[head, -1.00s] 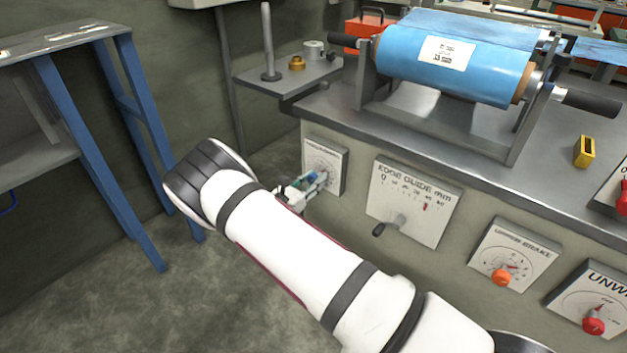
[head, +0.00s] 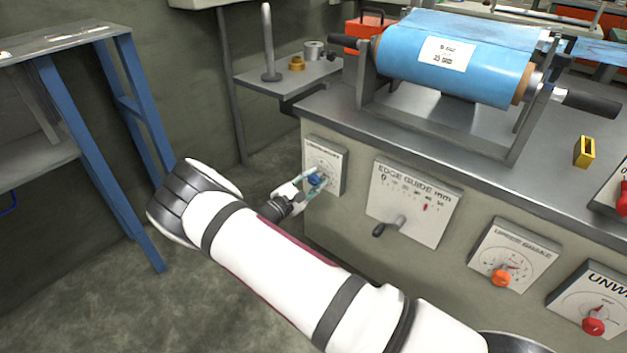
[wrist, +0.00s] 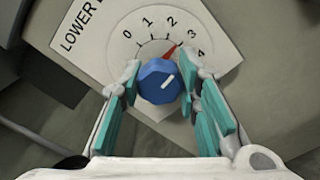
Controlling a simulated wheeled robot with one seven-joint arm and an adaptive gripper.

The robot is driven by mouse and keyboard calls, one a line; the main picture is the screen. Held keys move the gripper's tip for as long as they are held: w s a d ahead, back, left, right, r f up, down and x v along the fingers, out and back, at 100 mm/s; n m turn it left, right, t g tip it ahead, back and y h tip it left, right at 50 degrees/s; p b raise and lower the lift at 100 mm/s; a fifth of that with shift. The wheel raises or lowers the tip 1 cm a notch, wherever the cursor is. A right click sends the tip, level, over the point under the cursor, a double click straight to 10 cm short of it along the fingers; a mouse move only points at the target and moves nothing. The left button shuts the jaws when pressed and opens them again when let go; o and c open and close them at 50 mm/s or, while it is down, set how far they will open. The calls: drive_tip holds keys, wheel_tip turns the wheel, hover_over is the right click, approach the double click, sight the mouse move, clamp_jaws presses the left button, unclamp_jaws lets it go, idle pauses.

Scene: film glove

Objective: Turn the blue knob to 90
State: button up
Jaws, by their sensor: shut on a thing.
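The blue knob (wrist: 160,82) sits on a white dial plate (wrist: 128,42), lettered "LOWER" with the rest cut off and numbered 0 to 4. In the head view, the knob (head: 315,180) is small between my fingers (head: 308,184), on the panel at the cabinet's left end.
To the right are the edge guide panel (head: 413,202) with a dark lever, a brake panel (head: 514,254) with an orange knob, and an unwind panel (head: 590,300) with a red knob. A blue film roll (head: 455,65) stands above. A blue-legged table (head: 85,160) is at left.

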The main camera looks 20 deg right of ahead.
drive_tip(key=shift+m, duration=0.6)
drive_tip(key=o, duration=1.2)
drive_tip(key=v, duration=1.2)
